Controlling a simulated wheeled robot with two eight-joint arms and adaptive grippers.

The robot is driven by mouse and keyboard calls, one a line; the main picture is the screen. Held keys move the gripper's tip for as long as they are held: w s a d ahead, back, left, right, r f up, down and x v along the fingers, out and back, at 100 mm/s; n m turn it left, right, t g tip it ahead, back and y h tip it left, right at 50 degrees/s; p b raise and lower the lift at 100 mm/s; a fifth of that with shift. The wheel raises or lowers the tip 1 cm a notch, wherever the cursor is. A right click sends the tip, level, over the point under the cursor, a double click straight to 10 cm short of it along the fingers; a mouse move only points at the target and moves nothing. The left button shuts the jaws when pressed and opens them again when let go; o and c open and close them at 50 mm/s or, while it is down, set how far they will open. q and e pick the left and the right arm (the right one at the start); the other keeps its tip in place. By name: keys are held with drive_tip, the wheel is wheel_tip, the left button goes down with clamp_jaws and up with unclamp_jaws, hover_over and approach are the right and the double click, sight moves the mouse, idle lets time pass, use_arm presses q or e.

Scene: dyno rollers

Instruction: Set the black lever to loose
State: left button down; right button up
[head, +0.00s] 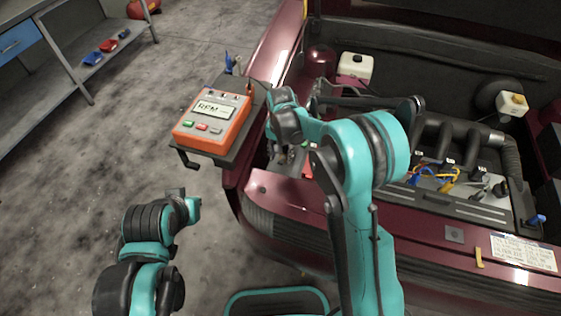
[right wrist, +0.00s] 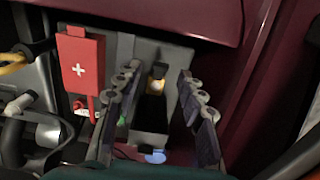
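In the right wrist view, a black lever-like part (right wrist: 150,112) sits on a grey box (right wrist: 168,55), below a small yellow-and-metal piece (right wrist: 158,70). I take it to be the black lever; its setting is hard to read. My right gripper (right wrist: 158,88) is open, with one finger on each side of this part and visible gaps. I cannot tell how far above it the fingertips are. In the head view my right gripper (head: 281,151) is over the front left corner of the engine bay, and my arm hides much of that spot. My left arm shows at the lower left, without visible fingers.
A red cover with a white plus (right wrist: 80,68) stands left of the fingers. The dark red car body (right wrist: 270,70) is close on the right. An orange RPM device (head: 212,120) rests on a grey tray (head: 245,135) beside the car. Engine parts and cables lie right.

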sight(281, 161)
drive_tip(key=shift+f+b, duration=0.4)
drive_tip(key=shift+f, duration=1)
clamp_jaws()
drive_tip(key=shift+w+d+r+g+y+p, duration=0.15)
drive_tip(key=shift+w+g+y+p, duration=0.25)
drive_tip(key=shift+g, duration=0.4)
drive_tip(key=g, duration=0.1)
drive_tip(key=w+g+y, duration=0.1)
drive_tip(key=g, duration=0.1)
drive_tip(key=shift+d+r+g, duration=0.15)
drive_tip(key=shift+r+g, duration=0.05)
drive_tip(key=shift+g, duration=0.1)
